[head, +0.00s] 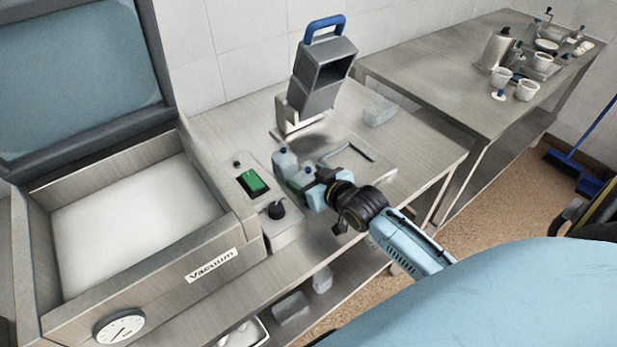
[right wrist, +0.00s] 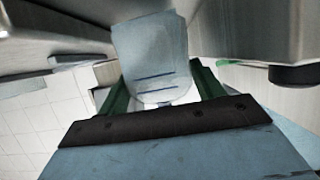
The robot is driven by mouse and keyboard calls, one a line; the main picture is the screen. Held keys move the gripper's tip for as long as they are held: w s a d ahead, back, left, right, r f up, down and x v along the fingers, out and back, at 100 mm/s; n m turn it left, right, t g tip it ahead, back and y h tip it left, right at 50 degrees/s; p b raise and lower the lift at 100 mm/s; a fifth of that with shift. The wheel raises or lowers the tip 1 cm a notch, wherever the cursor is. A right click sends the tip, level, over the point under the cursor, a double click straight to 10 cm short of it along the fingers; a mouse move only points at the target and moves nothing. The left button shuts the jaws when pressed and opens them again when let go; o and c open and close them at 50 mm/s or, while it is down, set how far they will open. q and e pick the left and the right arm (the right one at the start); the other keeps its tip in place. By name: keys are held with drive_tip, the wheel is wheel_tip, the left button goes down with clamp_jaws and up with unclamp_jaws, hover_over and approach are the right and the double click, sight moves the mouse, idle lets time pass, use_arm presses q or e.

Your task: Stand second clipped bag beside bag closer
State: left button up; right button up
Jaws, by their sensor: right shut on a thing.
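The bag closer (head: 322,78) is a grey angled device with a blue handle, standing on the steel table. My right gripper (head: 308,192) is in front of it, beside the vacuum machine's controls. It is shut on a pale translucent bag (right wrist: 152,58), which shows between the green fingers in the right wrist view with two dark blue lines across it. In the head view, two small pale shapes with blue tops (head: 286,163) are close together at the gripper; I cannot tell whether they are separate bags. Another pale bag (head: 379,111) lies right of the closer. My left gripper is not in view.
The vacuum machine (head: 222,262), lid open, stands at the left with a green switch (head: 252,182) and black knob (head: 276,209). Pale items rest on the lower shelf (head: 340,291). A second table (head: 440,80) holds cups.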

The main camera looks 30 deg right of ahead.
drive_tip(key=shift+f, duration=0.5)
drive_tip(key=o, duration=1.2)
drive_tip(key=shift+f, duration=0.1)
drive_tip(key=shift+s, duration=0.1)
drive_tip(key=v, duration=1.3)
drive_tip(key=shift+s+d, duration=0.15)
